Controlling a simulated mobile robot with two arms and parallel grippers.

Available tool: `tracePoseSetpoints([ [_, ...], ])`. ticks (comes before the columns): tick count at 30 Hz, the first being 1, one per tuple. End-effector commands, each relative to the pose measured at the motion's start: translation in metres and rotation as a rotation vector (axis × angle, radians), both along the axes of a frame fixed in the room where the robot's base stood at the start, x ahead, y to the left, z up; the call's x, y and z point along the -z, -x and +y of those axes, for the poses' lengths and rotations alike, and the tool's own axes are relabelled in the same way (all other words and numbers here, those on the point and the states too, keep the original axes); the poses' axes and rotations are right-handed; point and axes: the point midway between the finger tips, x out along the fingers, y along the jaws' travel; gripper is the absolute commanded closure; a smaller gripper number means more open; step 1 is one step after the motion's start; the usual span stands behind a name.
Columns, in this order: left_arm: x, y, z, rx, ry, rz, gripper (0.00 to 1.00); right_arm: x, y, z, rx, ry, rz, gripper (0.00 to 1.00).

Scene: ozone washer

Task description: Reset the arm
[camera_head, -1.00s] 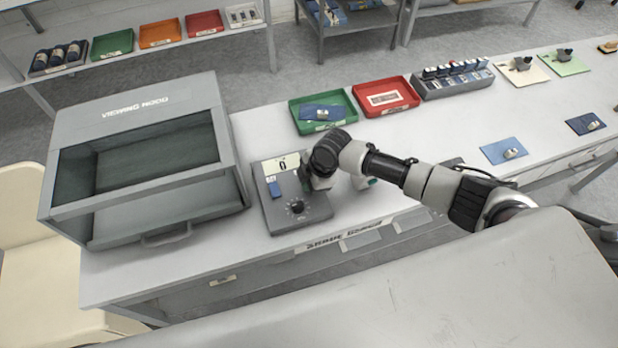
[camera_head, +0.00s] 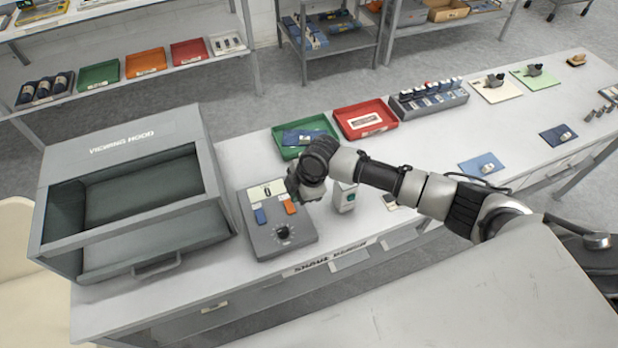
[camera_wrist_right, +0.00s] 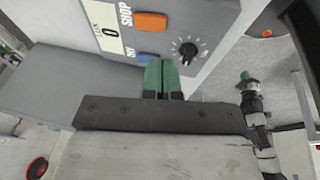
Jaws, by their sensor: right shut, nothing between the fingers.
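My right arm reaches across the bench from the right in the head view, with its gripper (camera_head: 297,190) over the right rear edge of a grey control box (camera_head: 283,247). The wrist hides most of the fingers there. In the right wrist view the green fingertips (camera_wrist_right: 162,75) are shut together and empty, with the box (camera_wrist_right: 200,18) just beyond them. The box has a display reading 0 (camera_head: 267,190), a blue button (camera_head: 260,216), an orange button (camera_head: 290,207) and a dark knob (camera_head: 282,232). My left gripper is not in view.
A grey viewing hood (camera_head: 130,143) stands left of the box. A small white unit (camera_head: 345,196) stands close to my right forearm. Green (camera_head: 287,152) and red (camera_head: 386,127) trays and a rack of vials (camera_head: 430,100) are behind the arm. The bench's right part has some clear surface.

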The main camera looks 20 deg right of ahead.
Motion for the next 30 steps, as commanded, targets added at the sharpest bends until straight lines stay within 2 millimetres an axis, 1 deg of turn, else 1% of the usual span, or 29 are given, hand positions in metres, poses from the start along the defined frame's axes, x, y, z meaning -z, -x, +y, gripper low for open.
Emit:
tracePoseSetpoints([
  [1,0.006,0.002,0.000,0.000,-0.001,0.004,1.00,-0.009,0.002,-0.004,-0.002,-0.001,-0.006,1.00],
  [6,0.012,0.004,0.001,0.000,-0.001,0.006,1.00,-0.039,0.009,-0.013,-0.002,-0.001,-0.004,1.00],
  [10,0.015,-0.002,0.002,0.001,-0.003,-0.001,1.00,-0.054,0.013,-0.017,-0.001,-0.002,-0.002,1.00],
  [15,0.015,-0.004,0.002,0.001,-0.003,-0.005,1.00,-0.063,0.015,-0.020,0.000,-0.001,0.000,1.00],
  [19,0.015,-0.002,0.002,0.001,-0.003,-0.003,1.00,-0.063,0.016,-0.019,0.000,-0.002,0.001,1.00],
  [21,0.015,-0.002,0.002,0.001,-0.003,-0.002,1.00,-0.061,0.020,-0.015,0.005,-0.009,0.004,1.00],
  [23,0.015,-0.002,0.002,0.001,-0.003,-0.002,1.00,-0.058,0.028,-0.007,0.015,-0.023,0.008,1.00],
  [25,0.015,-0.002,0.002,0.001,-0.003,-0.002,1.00,-0.053,0.044,0.007,0.048,-0.048,0.015,1.00],
  [27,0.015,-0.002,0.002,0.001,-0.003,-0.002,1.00,-0.049,0.065,0.023,0.109,-0.085,0.024,1.00],
  [30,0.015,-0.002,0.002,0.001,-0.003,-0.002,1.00,-0.047,0.096,0.038,0.247,-0.143,0.036,1.00],
])
